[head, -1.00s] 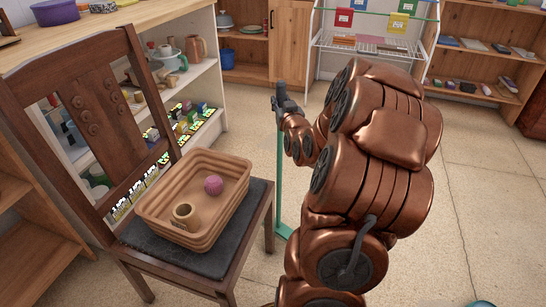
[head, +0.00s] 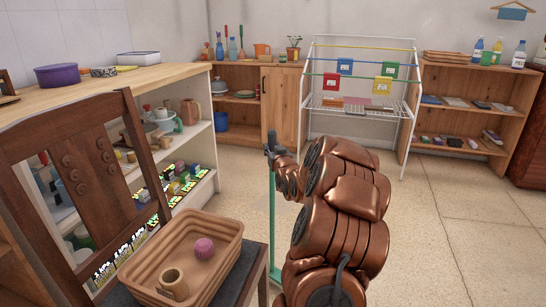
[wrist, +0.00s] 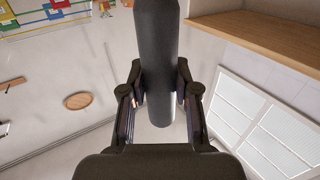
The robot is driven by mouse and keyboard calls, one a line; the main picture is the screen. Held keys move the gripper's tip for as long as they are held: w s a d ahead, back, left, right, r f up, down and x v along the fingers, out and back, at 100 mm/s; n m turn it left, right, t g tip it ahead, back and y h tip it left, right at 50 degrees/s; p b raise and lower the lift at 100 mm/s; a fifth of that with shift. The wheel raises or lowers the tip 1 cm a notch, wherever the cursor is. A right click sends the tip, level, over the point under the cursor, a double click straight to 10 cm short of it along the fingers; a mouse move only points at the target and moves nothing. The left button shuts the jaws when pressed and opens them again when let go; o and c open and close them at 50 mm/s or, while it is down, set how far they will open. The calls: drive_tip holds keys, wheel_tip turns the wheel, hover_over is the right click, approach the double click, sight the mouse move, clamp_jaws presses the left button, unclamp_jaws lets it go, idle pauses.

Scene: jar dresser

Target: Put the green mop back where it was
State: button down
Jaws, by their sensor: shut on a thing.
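The green mop (head: 272,215) stands roughly upright in the head view, its green pole running down from my gripper to the floor beside the chair. Its lower end is partly hidden by my arm and the chair. My gripper (head: 272,150) is shut on the upper part of the mop. In the wrist view my gripper (wrist: 160,108) has its fingers on both sides of a dark grey handle (wrist: 157,60), which fills the middle of that view.
A wooden chair (head: 100,165) at the left bears a tan basket (head: 225,262) with a pink ball (head: 203,248) and a tan cup (head: 173,283). A white drying rack (head: 362,125) and a wooden shelf (head: 470,110) stand at the back. Floor at the right is clear.

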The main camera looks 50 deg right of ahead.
drive_tip(key=shift+w+d+b, duration=0.3)
drive_tip(key=shift+w+d, duration=0.9)
drive_tip(key=shift+d, duration=0.1)
wheel_tip(320, 180, down, 4)
drive_tip(key=shift+r+b, duration=0.15)
drive_tip(key=shift+b, duration=0.6)
drive_tip(key=c, duration=0.9)
unclamp_jaws()
drive_tip(key=shift+o, duration=0.2)
drive_tip(key=p+v, duration=0.2)
drive_tip(key=v, duration=1)
